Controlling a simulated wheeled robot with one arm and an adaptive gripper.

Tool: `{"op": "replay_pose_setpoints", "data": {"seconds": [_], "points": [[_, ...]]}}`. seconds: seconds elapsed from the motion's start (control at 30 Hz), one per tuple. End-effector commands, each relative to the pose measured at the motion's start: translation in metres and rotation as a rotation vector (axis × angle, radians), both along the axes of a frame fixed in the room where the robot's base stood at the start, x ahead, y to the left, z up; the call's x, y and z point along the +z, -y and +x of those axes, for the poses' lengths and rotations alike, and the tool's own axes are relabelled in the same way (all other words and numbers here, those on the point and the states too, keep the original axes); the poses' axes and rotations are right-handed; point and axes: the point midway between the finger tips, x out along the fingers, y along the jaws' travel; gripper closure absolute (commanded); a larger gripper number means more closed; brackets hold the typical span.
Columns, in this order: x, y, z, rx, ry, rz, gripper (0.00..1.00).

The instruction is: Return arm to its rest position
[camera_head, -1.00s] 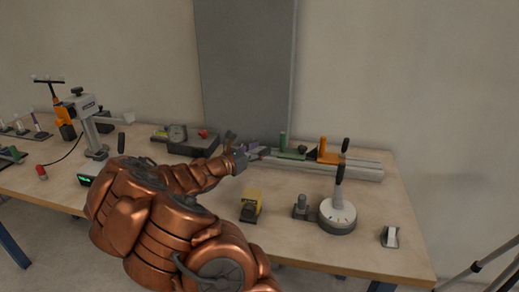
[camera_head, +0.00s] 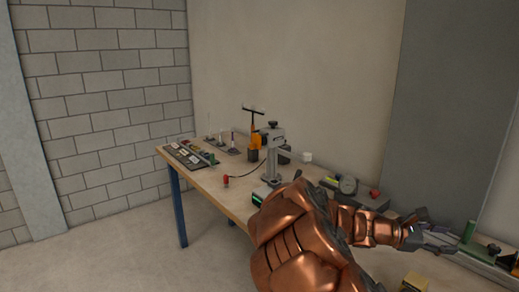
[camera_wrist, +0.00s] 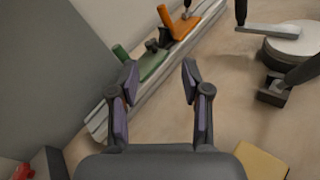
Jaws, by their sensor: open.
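My arm is copper-coloured and reaches over the right part of the workbench (camera_head: 232,196) in the head view. My gripper (camera_head: 440,240) is at its far end, beside the rail with the green block. In the wrist view my gripper (camera_wrist: 160,80) has its two fingers apart with nothing between them. Beyond the fingers lie the grey rail (camera_wrist: 178,58), a green block (camera_wrist: 150,64) and an orange block (camera_wrist: 178,24) on it. The fingers appear above the bench top, and I cannot tell their exact height.
In the wrist view a round white device (camera_wrist: 296,48) stands at right and a yellow block (camera_wrist: 260,162) lies near the gripper. In the head view a grey stand (camera_head: 272,155), a red knob (camera_head: 374,193) and a small red-topped item (camera_head: 226,181) are on the bench. Floor is clear at left.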

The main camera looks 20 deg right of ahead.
Motion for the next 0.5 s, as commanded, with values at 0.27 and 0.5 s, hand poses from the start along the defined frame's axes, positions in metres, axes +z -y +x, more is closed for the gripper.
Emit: {"op": "replay_pose_setpoints", "data": {"seconds": [0.27, 0.5], "points": [[-0.011, -0.088, -0.039, -0.178, 0.408, 0.090, 0.53], [-0.046, -0.180, -0.057, -0.334, 0.687, 0.264, 0.53]]}}
